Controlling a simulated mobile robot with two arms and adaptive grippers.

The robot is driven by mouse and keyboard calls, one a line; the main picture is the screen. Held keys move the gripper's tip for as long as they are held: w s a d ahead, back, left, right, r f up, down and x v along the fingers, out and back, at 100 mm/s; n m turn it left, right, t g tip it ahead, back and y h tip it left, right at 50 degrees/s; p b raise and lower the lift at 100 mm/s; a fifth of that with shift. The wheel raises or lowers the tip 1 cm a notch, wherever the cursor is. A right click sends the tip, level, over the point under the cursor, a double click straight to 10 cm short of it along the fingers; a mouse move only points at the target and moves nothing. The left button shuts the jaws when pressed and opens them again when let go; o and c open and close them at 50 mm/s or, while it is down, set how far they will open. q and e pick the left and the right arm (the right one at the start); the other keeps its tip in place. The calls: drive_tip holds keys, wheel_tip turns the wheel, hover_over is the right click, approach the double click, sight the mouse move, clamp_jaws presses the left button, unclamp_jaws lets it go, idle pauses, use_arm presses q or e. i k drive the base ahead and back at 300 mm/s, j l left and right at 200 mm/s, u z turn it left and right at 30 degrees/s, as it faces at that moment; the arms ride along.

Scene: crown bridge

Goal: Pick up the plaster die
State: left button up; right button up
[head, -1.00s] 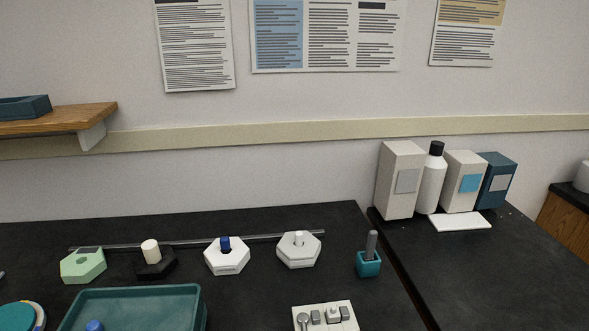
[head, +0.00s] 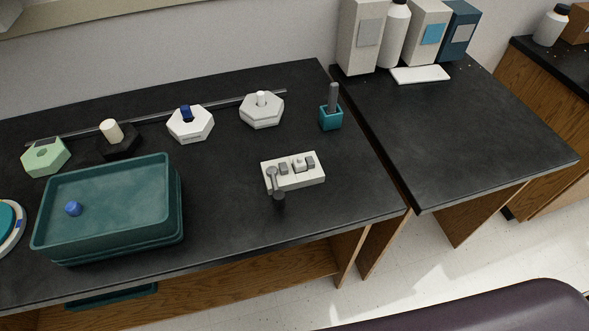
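I cannot tell for sure which item is the plaster die. Candidates are a small whitish piece (head: 299,163) among grey pieces on a white block (head: 316,178), a white peg in the white hexagonal holder (head: 262,116) at the back, and a cream cylinder (head: 111,131) on the black hexagonal holder (head: 122,151). All are on the black bench top. Neither of my grippers shows in the head view.
A teal tray (head: 120,170) with a small blue piece (head: 73,208) inside stands at front left. Another white holder (head: 190,133) has a blue plug; a green holder (head: 45,156) is left. A teal cup (head: 330,118) stands right. The right bench (head: 470,150) is mostly clear.

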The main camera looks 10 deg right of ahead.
sight(299, 164)
drive_tip(key=k+l+u, duration=0.75)
drive_tip(key=l, duration=0.15)
drive_tip(key=i+l, duration=0.05)
drive_tip(key=i, duration=0.05)
